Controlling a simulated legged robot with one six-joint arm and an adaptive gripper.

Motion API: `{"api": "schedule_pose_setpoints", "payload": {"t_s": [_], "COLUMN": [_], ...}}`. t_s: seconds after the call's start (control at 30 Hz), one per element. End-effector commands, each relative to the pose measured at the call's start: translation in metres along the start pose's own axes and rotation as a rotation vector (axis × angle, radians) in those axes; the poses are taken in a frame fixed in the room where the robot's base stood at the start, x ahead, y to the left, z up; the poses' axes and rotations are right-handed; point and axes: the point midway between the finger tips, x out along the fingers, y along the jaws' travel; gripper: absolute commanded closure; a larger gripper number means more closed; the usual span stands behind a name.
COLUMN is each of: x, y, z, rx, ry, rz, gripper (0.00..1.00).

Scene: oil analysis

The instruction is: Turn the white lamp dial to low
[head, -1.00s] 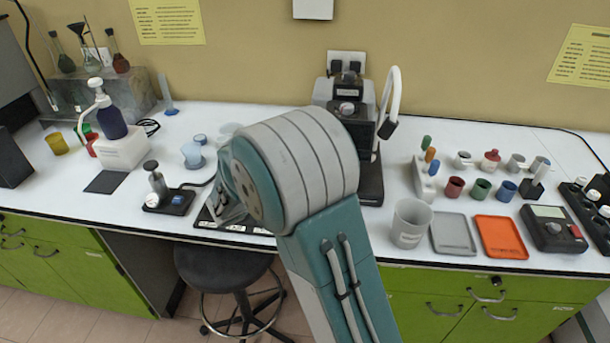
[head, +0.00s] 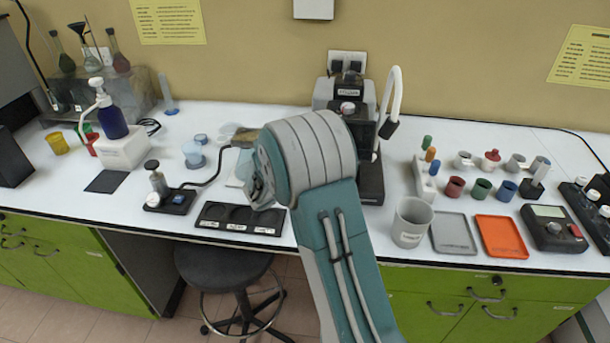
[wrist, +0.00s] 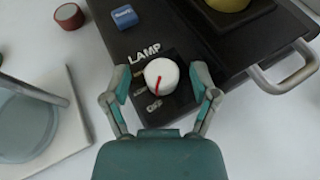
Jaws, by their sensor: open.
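In the wrist view, the white lamp dial (wrist: 161,77) sits on a black base (wrist: 118,38) beside the printed word LAMP. A red line on the dial runs down toward the word OFF. Two smaller labels at its left are too blurred to read. My gripper (wrist: 161,78) is open, with one finger on each side of the dial and a visible gap to it on both sides. In the head view, my arm hides the dial, and my gripper (head: 258,192) shows only in part, left of my wrist.
In the wrist view, a metal handle (wrist: 285,72) curves out right of the dial. A blue block (wrist: 124,16) and a red round piece (wrist: 69,16) lie above. A glass vessel (wrist: 25,122) stands on a pale plate at left.

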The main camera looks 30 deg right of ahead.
Motion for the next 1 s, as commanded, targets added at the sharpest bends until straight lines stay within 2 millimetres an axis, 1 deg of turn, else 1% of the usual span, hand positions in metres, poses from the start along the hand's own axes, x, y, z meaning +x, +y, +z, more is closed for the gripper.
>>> {"api": "schedule_pose_setpoints", "payload": {"t_s": [0.03,0.07,0.1,0.17,0.2,0.47,0.67,0.87,1.0], "x": [-0.0002,-0.0002,-0.0002,-0.0003,-0.0003,0.0000,-0.0001,0.0004,0.0008], "y": [0.0000,0.0000,0.0000,0.0000,0.0001,0.0013,0.0026,0.0040,0.0051], "z": [0.0000,0.0000,0.0000,0.0001,0.0001,-0.0001,-0.0003,-0.0002,-0.0004], "rx": [0.000,0.000,0.000,0.000,0.000,0.001,0.018,0.064,0.108], "ry": [0.000,0.000,0.000,0.000,0.000,0.000,0.000,0.000,0.000], "rz": [0.000,0.000,0.000,0.000,0.000,-0.001,-0.041,-0.148,-0.255], "gripper": [0.23,0.37,0.55,0.81,0.99,1.00,1.00,1.00,1.00]}}
